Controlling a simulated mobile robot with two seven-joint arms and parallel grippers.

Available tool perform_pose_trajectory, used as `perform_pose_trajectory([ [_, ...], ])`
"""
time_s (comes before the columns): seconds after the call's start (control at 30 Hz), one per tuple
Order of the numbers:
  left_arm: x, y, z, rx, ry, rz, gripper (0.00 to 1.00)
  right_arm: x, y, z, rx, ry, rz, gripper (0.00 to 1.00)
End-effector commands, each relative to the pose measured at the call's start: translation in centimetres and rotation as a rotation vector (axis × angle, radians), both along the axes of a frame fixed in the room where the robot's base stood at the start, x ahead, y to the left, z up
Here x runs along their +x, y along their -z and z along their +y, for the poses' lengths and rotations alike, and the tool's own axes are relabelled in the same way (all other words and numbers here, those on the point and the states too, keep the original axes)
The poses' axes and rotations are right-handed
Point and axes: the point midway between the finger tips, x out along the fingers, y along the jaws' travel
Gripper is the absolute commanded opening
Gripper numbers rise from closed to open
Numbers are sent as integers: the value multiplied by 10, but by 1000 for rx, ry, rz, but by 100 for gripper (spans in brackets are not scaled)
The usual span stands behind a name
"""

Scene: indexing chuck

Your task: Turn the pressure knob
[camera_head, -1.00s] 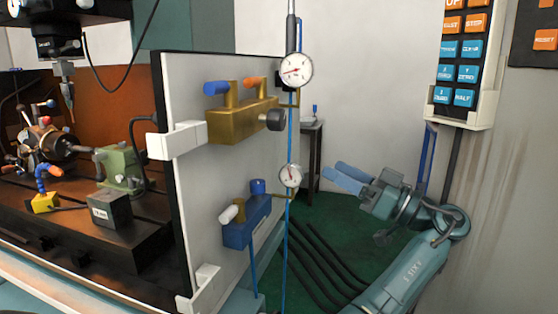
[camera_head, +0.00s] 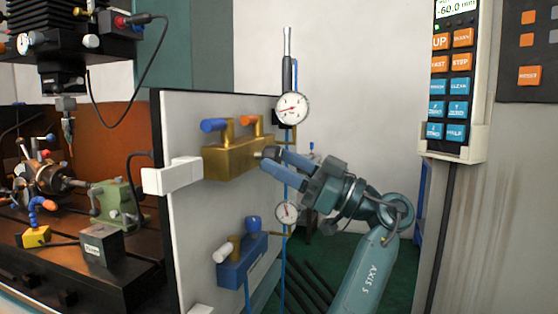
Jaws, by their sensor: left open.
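The pressure knob (camera_head: 269,152) is a small dark grey cylinder at the right end of a brass block (camera_head: 225,163) on the grey panel. It is partly hidden by my left gripper's fingers. My left gripper (camera_head: 274,161) is open, with its blue fingers pointing left at the knob. The fingertips overlap the knob in the picture; I cannot tell whether they touch it. A round white pressure gauge (camera_head: 292,108) stands just above and to the right of the block. My right gripper is not in view.
A blue valve block (camera_head: 242,262) and a smaller gauge (camera_head: 287,212) sit below. A white bracket (camera_head: 172,176) juts from the panel's left edge. A control pendant (camera_head: 452,85) hangs at the right. Machine parts, including a green tailstock (camera_head: 112,202), lie left of the panel.

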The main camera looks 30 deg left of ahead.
Motion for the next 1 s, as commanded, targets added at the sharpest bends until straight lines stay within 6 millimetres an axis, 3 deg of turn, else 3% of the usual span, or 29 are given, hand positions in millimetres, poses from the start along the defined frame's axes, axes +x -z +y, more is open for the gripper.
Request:
perform_pose_trajectory([
  [0.43,-3,-4,11,0,0,1,56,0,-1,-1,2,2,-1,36],
  [1.0,-3,-4,10,0,1,0,11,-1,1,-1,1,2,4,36],
])
